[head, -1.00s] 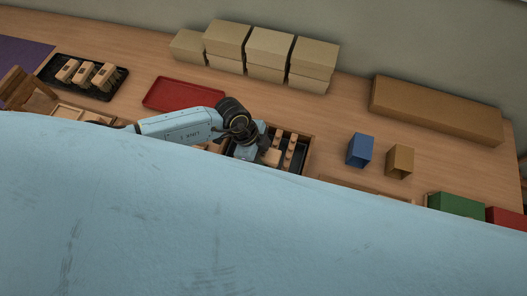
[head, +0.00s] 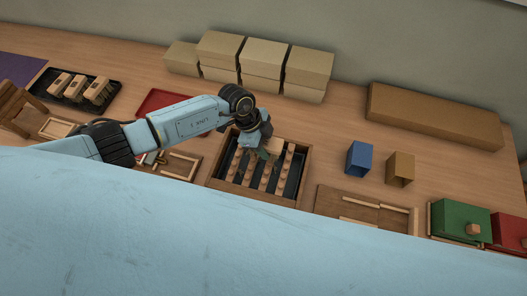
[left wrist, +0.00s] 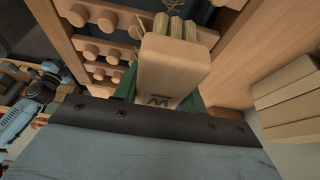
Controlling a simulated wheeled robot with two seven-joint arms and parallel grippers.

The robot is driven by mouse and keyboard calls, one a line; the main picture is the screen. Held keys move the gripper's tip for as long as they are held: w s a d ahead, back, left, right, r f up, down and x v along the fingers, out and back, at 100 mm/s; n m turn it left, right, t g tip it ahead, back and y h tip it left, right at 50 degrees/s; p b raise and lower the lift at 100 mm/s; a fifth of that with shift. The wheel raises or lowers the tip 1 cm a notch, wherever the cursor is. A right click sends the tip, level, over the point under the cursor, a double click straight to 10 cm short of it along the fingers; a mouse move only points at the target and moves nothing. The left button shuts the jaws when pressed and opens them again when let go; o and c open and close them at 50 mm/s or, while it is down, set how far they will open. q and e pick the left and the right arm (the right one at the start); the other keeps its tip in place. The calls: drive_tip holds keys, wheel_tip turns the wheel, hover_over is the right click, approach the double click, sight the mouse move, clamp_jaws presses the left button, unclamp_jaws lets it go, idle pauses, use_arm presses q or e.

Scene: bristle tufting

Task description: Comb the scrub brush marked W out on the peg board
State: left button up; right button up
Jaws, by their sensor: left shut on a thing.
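The scrub brush marked W (left wrist: 172,68) is a pale wooden block in the left wrist view, its W facing the camera and a bristle end pointing away toward the pegs. My left gripper (left wrist: 160,92) is shut on it, green fingers at either side. The brush is mostly hidden there. I cannot tell whether the bristles touch the pegs. My right gripper is not clearly shown.
A black tray (head: 50,98) holds several brushes at the left. A red tray (head: 163,101) lies behind my arm. Blue (head: 359,158) and brown (head: 400,168) boxes stand right of the board, with a wooden tray (head: 350,208) in front. Cardboard boxes (head: 262,64) line the back.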

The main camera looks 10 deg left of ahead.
sight(270, 140)
use_arm(q)
drive_tip(key=shift+w, duration=0.3)
drive_tip(key=s+p, duration=0.2)
drive_tip(key=shift+s+r+p, duration=0.1)
drive_tip(key=shift+r+p, duration=0.1)
drive_tip(key=shift+p, duration=0.1)
drive_tip(key=shift+s+f, duration=0.2)
drive_tip(key=shift+s, duration=0.65)
drive_tip(key=shift+s+a+f, duration=0.1)
drive_tip(key=shift+s+f, duration=0.1)
drive_tip(key=shift+s, duration=0.9)
drive_tip(key=shift+s+f, duration=0.15)
drive_tip(key=shift+s, duration=0.95)
drive_tip(key=shift+w, duration=0.75)
drive_tip(key=shift+c, duration=0.5)
drive_tip(key=shift+w+r+b, duration=0.15)
drive_tip(key=shift+w+b, duration=0.55)
drive_tip(key=shift+w, duration=1.05)
drive_tip(key=shift+w+r+b, duration=0.15)
drive_tip(key=shift+w+b, duration=0.5)
drive_tip(key=shift+w, duration=1.05)
wheel_tip(270, 140, up, 2)
drive_tip(key=p, duration=0.2)
drive_tip(key=shift+r+p, duration=0.2)
drive_tip(key=shift+p, duration=0.1)
drive_tip(key=shift+d+r+p, duration=0.2)
drive_tip(key=shift+r+p, duration=0.1)
drive_tip(key=shift+r, duration=1.55)
